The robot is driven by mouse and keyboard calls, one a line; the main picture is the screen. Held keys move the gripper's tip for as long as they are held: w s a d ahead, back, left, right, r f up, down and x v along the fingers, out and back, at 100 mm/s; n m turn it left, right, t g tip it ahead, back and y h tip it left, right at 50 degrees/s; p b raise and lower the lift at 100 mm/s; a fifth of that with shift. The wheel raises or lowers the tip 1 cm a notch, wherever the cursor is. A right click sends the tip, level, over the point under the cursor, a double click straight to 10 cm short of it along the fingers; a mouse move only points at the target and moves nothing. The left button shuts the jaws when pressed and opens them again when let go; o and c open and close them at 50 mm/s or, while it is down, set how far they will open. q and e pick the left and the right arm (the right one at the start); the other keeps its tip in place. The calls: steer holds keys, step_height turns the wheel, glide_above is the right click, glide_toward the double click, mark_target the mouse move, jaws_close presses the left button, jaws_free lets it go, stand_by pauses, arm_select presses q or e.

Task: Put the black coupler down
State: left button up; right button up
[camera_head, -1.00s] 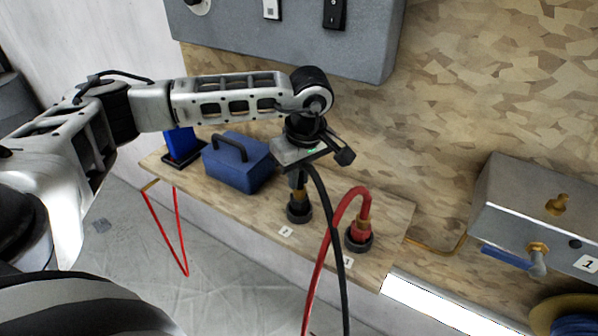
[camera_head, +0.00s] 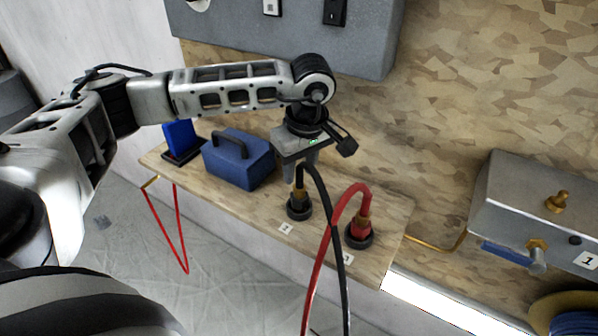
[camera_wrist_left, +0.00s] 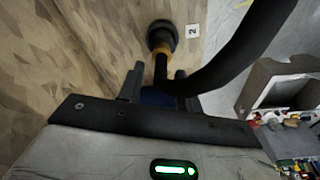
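The black coupler (camera_head: 299,195), with a brass collar and a black hose, stands upright on a round black base (camera_head: 299,211) on the wooden shelf. In the wrist view its brass collar (camera_wrist_left: 163,48) and the round base (camera_wrist_left: 162,32) lie just beyond my fingers. My left gripper (camera_head: 301,167) is directly above the coupler, pointing down. In the wrist view its two fingers (camera_wrist_left: 157,84) are spread, with the hose between them and gaps at its sides. My right gripper is not in view.
A red coupler (camera_head: 359,228) with a red hose stands close on the right, and the black hose (camera_head: 337,240) crosses it. A blue toolbox (camera_head: 238,160) is on the left of the shelf (camera_head: 215,190). A grey valve box (camera_head: 520,200) is on the wall at right.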

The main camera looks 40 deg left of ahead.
mark_target(304, 200)
arm_select(q)
step_height(304, 200, up, 10)
steer(key=d, duration=0.1)
steer(key=shift+s+d+b, duration=0.25)
steer(key=shift+d+b, duration=0.05)
steer(key=shift+b, duration=0.15)
